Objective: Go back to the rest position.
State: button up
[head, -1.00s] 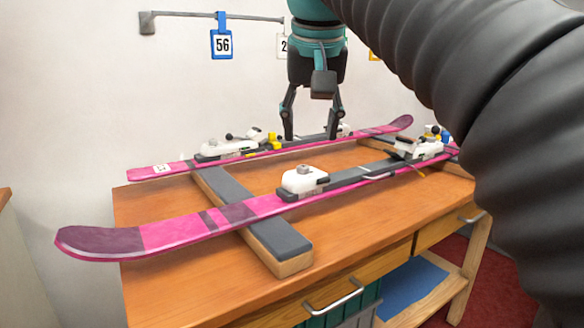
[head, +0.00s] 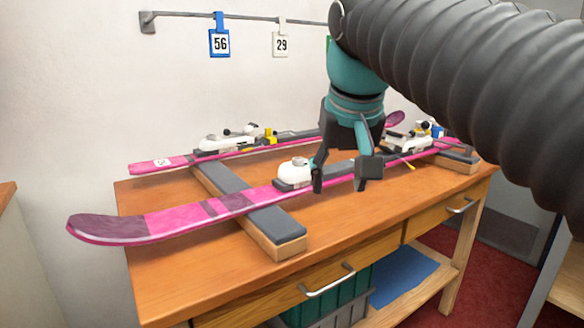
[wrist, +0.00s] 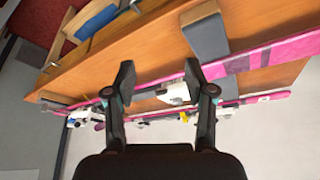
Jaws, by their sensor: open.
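My gripper (head: 340,183) is open and empty in the head view, in front of the near pink ski's middle. Its fingers are apart, and they overlap part of that ski in the picture. In the wrist view my gripper (wrist: 158,82) shows two spread fingers with nothing between them, and the ski's white binding part (wrist: 173,93) lies beyond them. I cannot tell whether a finger touches the ski.
Two pink skis, the near one (head: 180,218) and the far one (head: 165,165), lie across padded supports (head: 275,225) on a wooden bench (head: 190,290). White bindings sit on them. Tags 56 (head: 219,42) and 29 (head: 281,42) hang from a wall rail. Drawer handles (head: 328,282) stick out in front.

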jog(key=s+d+f, duration=0.3)
jog(key=s+f, duration=0.1)
jog(key=f, duration=0.4)
jog(key=s+d+f, duration=0.3)
jog(key=s+f, duration=0.1)
jog(key=f, duration=0.5)
jog(key=s+d+f, duration=0.2)
jog(key=s+f, duration=0.3)
jog(key=f, duration=0.3)
jog(key=shift+d+f+m+t, duration=0.4)
